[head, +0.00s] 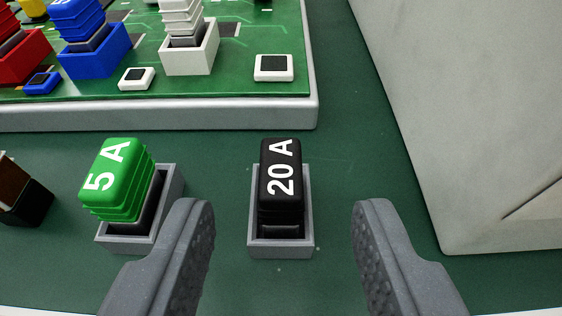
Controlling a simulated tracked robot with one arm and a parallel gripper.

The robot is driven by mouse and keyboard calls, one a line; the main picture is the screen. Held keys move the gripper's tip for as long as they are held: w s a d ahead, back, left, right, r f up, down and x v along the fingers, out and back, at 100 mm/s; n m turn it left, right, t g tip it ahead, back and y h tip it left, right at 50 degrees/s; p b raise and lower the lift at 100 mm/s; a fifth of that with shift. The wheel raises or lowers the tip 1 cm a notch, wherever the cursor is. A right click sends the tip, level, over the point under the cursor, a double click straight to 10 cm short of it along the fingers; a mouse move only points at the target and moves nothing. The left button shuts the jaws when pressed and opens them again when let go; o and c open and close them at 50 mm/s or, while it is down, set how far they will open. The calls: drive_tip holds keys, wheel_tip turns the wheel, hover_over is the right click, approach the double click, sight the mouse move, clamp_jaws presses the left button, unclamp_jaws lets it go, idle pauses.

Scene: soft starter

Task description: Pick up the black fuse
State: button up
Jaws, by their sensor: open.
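The black fuse (281,180), marked "20 A" in white, stands in a small grey holder (254,240) on the dark green surface, near the middle of the view. My gripper (283,222) is open and empty. Its two grey fingers are apart, one on each side of the holder, and in the picture their tips lie level with the fuse's lower part. Neither finger appears to touch the fuse or holder. How high the fingers are above the surface is hard to tell.
A green "5 A" fuse (122,178) stands in a grey holder (170,190) left of the black one, close to my left finger. A green circuit board (230,80) with a grey rim lies behind. A large grey block (460,110) stands at right.

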sight(282, 191)
drive_tip(key=b+x, duration=0.1)
drive_tip(key=x, duration=0.3)
drive_tip(key=shift+f, duration=0.15)
clamp_jaws()
